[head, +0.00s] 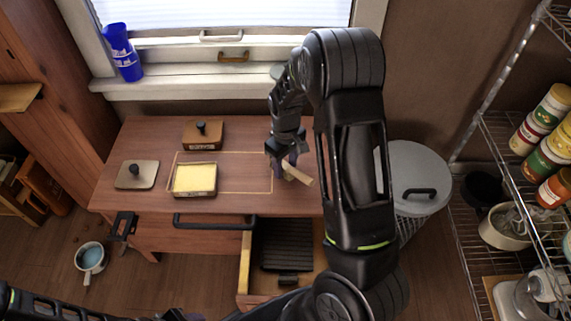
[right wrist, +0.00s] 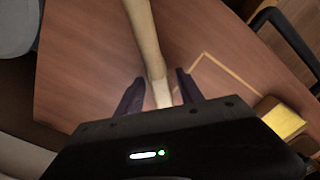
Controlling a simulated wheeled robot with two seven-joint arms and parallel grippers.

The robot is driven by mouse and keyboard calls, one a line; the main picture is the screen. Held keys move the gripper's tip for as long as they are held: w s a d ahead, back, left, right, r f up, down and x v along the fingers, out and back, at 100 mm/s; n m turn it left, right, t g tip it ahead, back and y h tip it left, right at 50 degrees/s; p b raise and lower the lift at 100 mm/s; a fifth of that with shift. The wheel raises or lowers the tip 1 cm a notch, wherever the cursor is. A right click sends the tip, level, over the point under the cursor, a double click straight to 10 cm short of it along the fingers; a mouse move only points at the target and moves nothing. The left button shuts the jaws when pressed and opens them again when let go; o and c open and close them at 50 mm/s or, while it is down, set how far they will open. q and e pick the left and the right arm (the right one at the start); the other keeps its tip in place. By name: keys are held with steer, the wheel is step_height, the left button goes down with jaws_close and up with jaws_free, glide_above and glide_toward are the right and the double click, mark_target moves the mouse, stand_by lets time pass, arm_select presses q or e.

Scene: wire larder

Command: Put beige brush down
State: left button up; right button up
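The beige brush (head: 299,174) lies at the right part of the wooden table, just right of a thin outlined rectangle on the top. My right gripper (head: 284,163) is low over the table at the brush's far end. In the right wrist view the brush (right wrist: 146,40) runs between the two fingers of the right gripper (right wrist: 160,92). The fingers stand apart, with a narrow gap showing on each side of the brush. The brush seems to rest on the tabletop; its contact is partly hidden.
The table (head: 245,138) also holds a yellow-filled tray (head: 194,192), a brown block with a knob (head: 203,138) and a pale knobbed plate (head: 148,180). An open drawer (head: 244,270) juts out in front. A lidded bin (head: 420,165) stands right; blue cups (head: 122,50) stand on the sill.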

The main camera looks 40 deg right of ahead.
mark_target(285, 166)
steer(key=shift+o, duration=0.3)
steer(key=shift+r, duration=0.1)
steer(key=shift+r, duration=0.2)
step_height(285, 166, up, 12)
steer(key=p, duration=0.2)
steer(key=shift+f+p, duration=0.15)
steer(key=shift+p, duration=0.15)
steer(key=shift+a+f, duration=0.1)
stand_by(0.4)
